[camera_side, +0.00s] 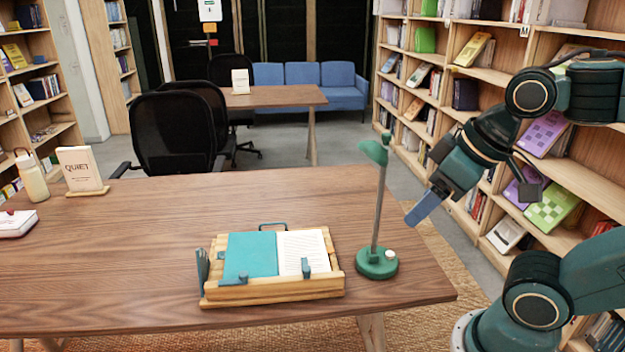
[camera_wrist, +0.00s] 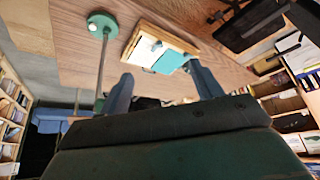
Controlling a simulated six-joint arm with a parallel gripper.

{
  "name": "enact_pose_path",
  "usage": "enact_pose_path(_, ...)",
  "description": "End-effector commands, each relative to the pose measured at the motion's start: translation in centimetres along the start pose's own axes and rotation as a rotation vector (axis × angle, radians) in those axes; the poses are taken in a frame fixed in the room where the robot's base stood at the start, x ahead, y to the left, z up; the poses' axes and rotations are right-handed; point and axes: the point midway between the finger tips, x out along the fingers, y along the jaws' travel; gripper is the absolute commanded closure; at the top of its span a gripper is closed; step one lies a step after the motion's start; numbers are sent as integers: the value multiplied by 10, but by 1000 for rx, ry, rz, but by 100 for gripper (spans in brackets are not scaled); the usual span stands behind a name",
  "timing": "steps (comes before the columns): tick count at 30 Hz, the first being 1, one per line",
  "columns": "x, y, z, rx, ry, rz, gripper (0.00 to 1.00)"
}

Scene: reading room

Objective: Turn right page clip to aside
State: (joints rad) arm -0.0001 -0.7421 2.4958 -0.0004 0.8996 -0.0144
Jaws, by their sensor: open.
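A wooden book stand (camera_side: 272,291) lies on the table with an open book on it. The book has a teal left page (camera_side: 251,255) and a white printed right page (camera_side: 300,250). The right page clip (camera_side: 306,267), small and blue, stands at the lower edge of the white page. A similar left clip (camera_side: 243,277) is at the teal page's lower edge. My gripper (camera_side: 418,212) is up to the right of the stand, beyond the lamp, apart from everything. In the wrist view its two fingers (camera_wrist: 162,95) are spread and empty, and the stand (camera_wrist: 182,36) shows beyond them; the clips are too small to tell there.
A green desk lamp (camera_side: 377,262) stands on the table between the stand and my gripper. A bottle (camera_side: 32,180), a QUIET sign (camera_side: 80,170) and a white-and-red book (camera_side: 17,224) are at the left. The table (camera_side: 130,250) left of the stand is clear.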

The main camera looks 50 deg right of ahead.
Motion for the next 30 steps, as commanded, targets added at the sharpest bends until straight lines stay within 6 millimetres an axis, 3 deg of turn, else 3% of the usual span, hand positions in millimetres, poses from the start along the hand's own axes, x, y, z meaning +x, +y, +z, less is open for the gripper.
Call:
enact_pose_path(1, 0, 0, -2, -12, -5, 0, 45)
enact_pose_path(3, 2, 0, -6, -42, -15, 0, 57)
enact_pose_path(14, 22, 3, -51, -385, -113, -18, 57)
enact_pose_path(30, 95, 9, -120, -1015, -269, -144, 57)
